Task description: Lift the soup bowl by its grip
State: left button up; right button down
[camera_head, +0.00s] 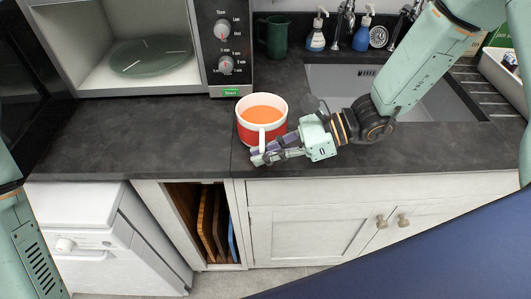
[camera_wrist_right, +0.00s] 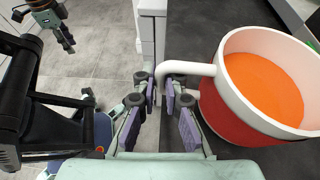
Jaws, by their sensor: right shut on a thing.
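The soup bowl (camera_head: 277,134) is white inside with a red outer wall and holds orange soup. It is upright at the counter's front part, and I cannot tell whether its base touches the counter. Its white grip faces the front edge. My right gripper (camera_head: 262,157) is shut on this grip. In the right wrist view the grip (camera_wrist_right: 182,68) of the bowl (camera_wrist_right: 238,115) reaches between the purple-padded fingers (camera_wrist_right: 168,100). My left gripper (camera_wrist_right: 66,44) shows small at the upper left of that view, away from the bowl; its fingers are too small to judge.
An open microwave (camera_head: 150,50) with a glass turntable stands behind left. A dark green mug (camera_head: 273,35), soap bottles (camera_head: 316,38) and a sink (camera_head: 432,95) are behind the bowl. The dark counter (camera_head: 130,130) left of the bowl is clear.

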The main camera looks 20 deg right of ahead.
notch_tip(320, 180, up, 8)
jog(key=p, duration=0.1)
jog(key=shift+r, duration=0.2)
dwell(0.5)
